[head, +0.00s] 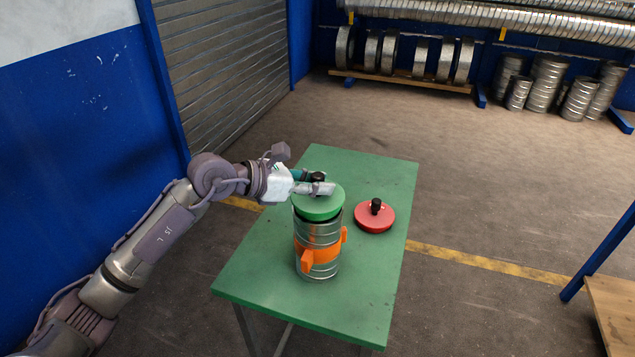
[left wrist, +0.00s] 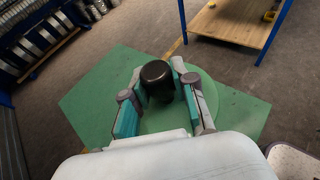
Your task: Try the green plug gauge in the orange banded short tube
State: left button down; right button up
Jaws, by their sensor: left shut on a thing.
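The orange banded short tube (head: 318,256) stands upright on the green table, a ribbed metal duct with an orange band and side lugs. The green plug gauge (head: 319,207) is a flat green disc with a black knob, at the tube's top opening. Its lower edge meets the tube's rim; I cannot tell how far it is seated. My left gripper (head: 315,182) is shut on the gauge's black knob. In the left wrist view the fingers flank the black knob (left wrist: 157,82), with the green disc (left wrist: 205,95) below. My right gripper is not in view.
A red plug gauge (head: 375,216) with a black knob lies on the table right of the tube. The green table (head: 260,265) is otherwise clear. Racks with duct rings (head: 400,55) and short ducts stand at the back. A wooden-topped bench (head: 612,305) is at the right.

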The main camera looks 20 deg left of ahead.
pick_arm(q)
jog(key=shift+f+b, duration=1.15)
jog(key=shift+f, duration=0.1)
dwell(1.0)
jog(key=c, duration=0.8)
grip_release()
jog(key=shift+c, duration=0.2)
jog(key=v, duration=1.2)
